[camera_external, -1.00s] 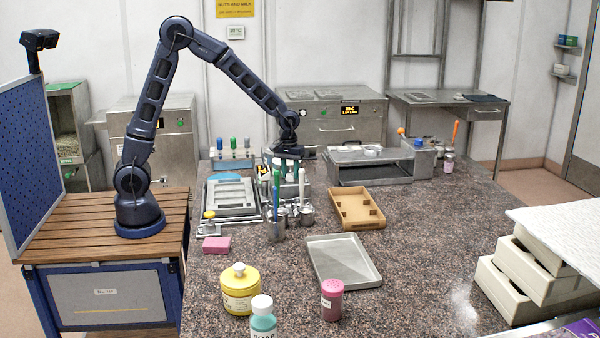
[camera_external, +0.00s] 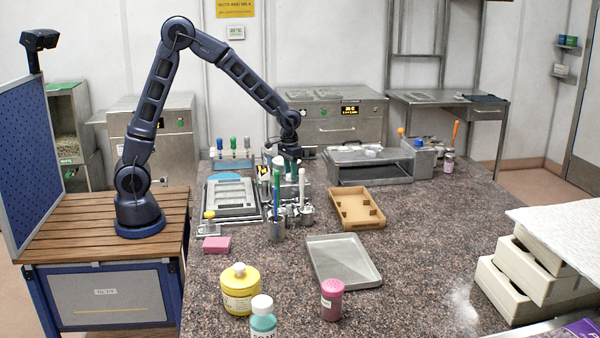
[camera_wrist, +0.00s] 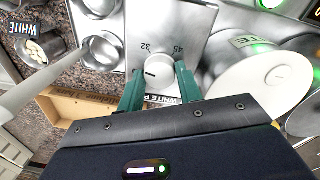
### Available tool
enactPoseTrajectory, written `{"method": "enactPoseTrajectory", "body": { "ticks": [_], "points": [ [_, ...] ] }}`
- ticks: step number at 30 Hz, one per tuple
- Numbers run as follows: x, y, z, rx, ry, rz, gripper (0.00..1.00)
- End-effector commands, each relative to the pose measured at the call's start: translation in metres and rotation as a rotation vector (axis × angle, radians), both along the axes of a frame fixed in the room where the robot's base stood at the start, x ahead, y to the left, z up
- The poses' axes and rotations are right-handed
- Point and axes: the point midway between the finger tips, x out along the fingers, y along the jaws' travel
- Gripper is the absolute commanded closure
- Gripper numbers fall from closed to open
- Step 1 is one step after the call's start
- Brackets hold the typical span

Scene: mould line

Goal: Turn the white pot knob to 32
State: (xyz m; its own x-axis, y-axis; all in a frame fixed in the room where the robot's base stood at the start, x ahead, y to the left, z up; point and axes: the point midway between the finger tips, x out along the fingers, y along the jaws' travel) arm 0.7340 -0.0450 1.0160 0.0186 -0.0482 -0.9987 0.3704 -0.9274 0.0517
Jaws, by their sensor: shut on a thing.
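The white pot knob (camera_wrist: 161,68) sits on a grey metal panel (camera_wrist: 172,20) in the wrist view. A short dark mark on the knob points to the left. The printed 32 stands up and left of the knob, the 45 up and right, so the mark is turned away from the 32. The green fingers of my gripper (camera_wrist: 160,80) are shut on the knob, one on each side. A partly covered label starting "WHITE P" lies below it. In the external view my gripper (camera_external: 289,155) is low over the far part of the counter; the knob cannot be made out there.
A large white disc (camera_wrist: 262,84) is close on the right in the wrist view, and metal cups (camera_wrist: 102,50) are on the left. A cardboard tray (camera_external: 347,222) and a holder with brushes (camera_external: 277,230) stand nearer on the counter. The counter's right middle is clear.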

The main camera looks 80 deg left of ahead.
Motion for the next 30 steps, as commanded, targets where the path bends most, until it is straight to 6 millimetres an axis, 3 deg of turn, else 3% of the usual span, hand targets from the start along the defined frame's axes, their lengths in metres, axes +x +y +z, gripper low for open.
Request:
{"method": "enactPoseTrajectory", "body": {
  "ticks": [15, 30],
  "points": [
    [0.002, 0.0001, 0.0013, 0.0, -0.004, -0.453, 0.88],
    [0.0021, 0.0001, 0.0012, 0.001, -0.003, -0.654, 0.88]
  ]
}}
